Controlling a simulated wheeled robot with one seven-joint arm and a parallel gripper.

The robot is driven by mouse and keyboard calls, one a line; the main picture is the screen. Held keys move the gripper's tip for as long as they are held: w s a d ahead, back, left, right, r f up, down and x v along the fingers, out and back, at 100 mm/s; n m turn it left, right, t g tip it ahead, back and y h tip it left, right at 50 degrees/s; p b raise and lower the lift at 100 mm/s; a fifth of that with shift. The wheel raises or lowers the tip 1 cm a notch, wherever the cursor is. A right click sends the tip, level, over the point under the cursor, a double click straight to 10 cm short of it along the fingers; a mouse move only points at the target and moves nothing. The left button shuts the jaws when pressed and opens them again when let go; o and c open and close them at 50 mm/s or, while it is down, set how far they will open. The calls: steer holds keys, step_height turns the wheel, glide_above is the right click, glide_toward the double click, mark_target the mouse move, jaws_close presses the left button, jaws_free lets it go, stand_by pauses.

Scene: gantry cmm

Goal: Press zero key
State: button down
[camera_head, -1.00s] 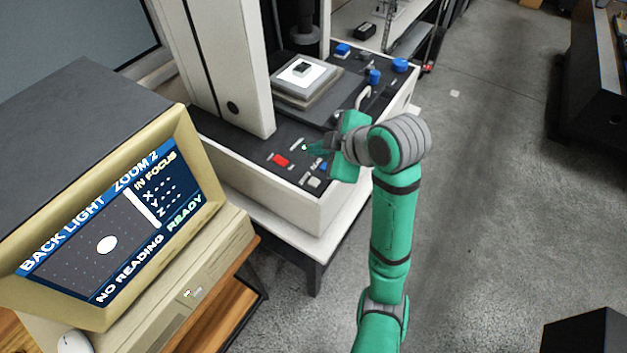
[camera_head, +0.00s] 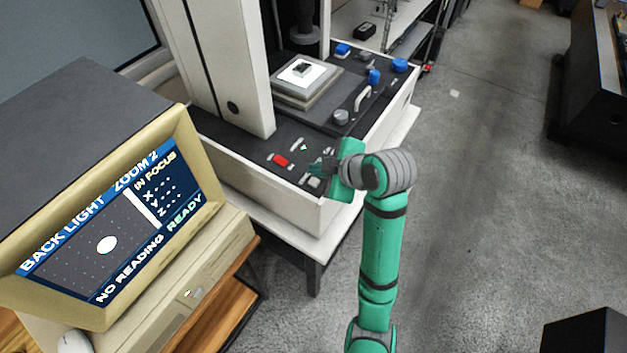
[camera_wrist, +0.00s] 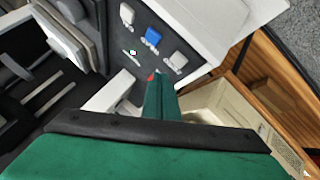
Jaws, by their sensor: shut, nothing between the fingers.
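My gripper (camera_head: 313,168) is shut and empty, its tips over the front strip of the machine's black control panel. Its closed fingers also show in the wrist view (camera_wrist: 162,84). A red key (camera_head: 280,160) lies left of the tips; in the wrist view its red (camera_wrist: 151,76) shows just beside them. The wrist view shows a row of keys: pale (camera_wrist: 127,13), blue (camera_wrist: 152,37) and pale (camera_wrist: 178,62). Their labels are too small to read, so I cannot tell which is the zero key. Contact with any key is not clear. The monitor (camera_head: 110,235) reads NO READING and READY.
A stage with a small dark part (camera_head: 301,69) on a white plate stands behind the panel. A grey knob (camera_head: 341,117), a pale handle (camera_head: 362,98) and blue knobs (camera_head: 375,76) stick up on the right. A white column (camera_head: 228,70) rises at the left.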

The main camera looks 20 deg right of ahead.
mark_target(317, 184)
steer(key=shift+f, duration=0.9)
steer(key=shift+f, duration=0.15)
stand_by(1.4)
steer(key=shift+f, duration=0.25)
steer(key=shift+f, duration=0.4)
stand_by(0.6)
steer(key=shift+r, duration=0.8)
steer(key=shift+r, duration=2.55)
